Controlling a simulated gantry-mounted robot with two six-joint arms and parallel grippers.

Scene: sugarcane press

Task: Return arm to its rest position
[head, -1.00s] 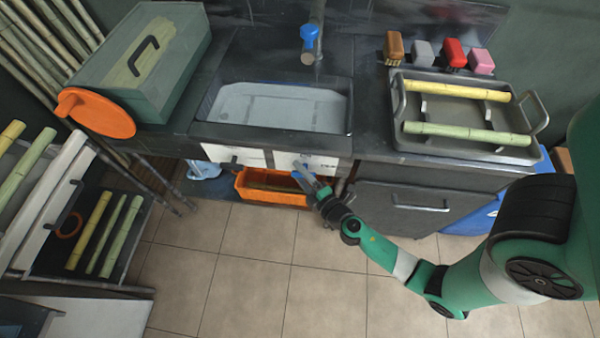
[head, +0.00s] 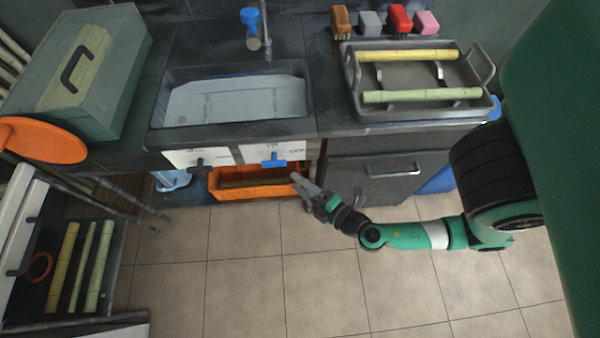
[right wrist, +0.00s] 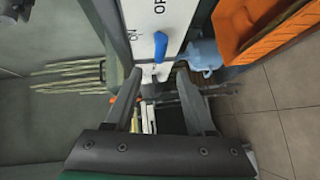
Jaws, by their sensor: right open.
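My right arm (head: 430,236) comes in from the right in the head view, with its green and white links low over the tiled floor. My right gripper (head: 302,184) is open and empty, just below and right of the white switch panel. It is apart from the blue switch handle (head: 273,160) on that panel. In the right wrist view the two fingers of the gripper (right wrist: 168,92) are spread, and the blue handle (right wrist: 160,46) shows beyond them. My left gripper is not in view.
An orange crate (head: 262,190) stands under the sink counter, close to the gripper. A drawer (head: 390,170) is right of it. A tray (head: 420,111) with two cane pieces sits on the counter. A rack (head: 38,300) with cane stands left. The floor (head: 250,270) is clear.

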